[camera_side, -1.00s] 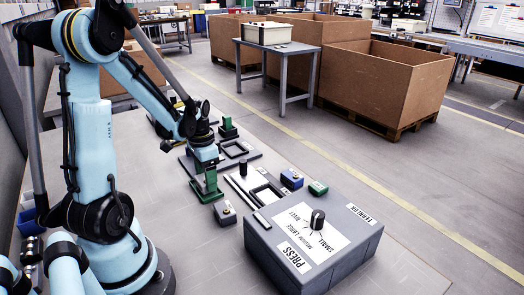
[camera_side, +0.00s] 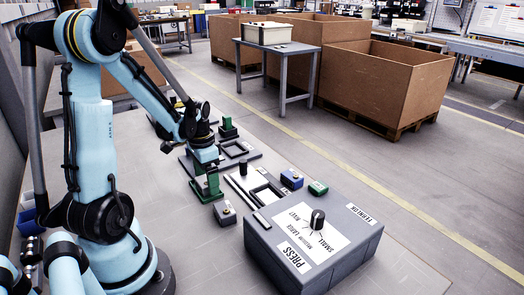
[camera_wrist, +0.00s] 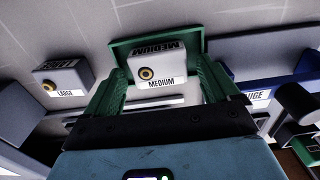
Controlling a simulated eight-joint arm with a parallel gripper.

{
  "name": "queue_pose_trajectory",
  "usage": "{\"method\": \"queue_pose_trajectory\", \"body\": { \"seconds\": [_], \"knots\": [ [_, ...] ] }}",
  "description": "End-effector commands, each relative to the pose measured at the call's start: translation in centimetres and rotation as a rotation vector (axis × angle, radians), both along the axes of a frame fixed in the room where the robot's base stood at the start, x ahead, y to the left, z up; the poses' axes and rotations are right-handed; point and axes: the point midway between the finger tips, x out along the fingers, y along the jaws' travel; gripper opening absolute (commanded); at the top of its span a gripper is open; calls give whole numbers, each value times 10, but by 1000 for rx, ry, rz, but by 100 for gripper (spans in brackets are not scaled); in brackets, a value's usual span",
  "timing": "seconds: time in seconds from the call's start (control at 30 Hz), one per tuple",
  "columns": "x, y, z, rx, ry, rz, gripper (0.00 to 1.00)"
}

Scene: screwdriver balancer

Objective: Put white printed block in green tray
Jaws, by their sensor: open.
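A white block printed MEDIUM (camera_wrist: 160,70), with a round brass-coloured mark on its face, sits at the green tray (camera_wrist: 115,46) in the wrist view. The tray's green rim shows behind and beside the block. My gripper (camera_wrist: 160,82) is open, with one green finger on each side of the block. A gap shows at the left finger; the right finger looks close to the block, and I cannot tell if it touches. In the side view my gripper (camera_side: 206,180) is low over the green tray (camera_side: 207,197), and the block is hidden there.
A grey block printed LARGE (camera_wrist: 65,76) lies to the left in the wrist view. The grey press box (camera_side: 315,240) with a dial stands at the right front. A blue block (camera_side: 291,179) and a green block (camera_side: 317,187) lie behind it.

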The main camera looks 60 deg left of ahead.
Motion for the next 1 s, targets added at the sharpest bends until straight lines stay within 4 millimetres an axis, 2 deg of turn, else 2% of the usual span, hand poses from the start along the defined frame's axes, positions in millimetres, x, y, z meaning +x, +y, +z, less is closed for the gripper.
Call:
{"method": "queue_pose_trajectory", "body": {
  "seconds": [0.17,0.7,1.0],
  "knots": [
    [0,0,16,0,0,0,88],
    [0,0,92,0,0,0,88],
    [0,0,118,0,0,0,88]
  ]
}}
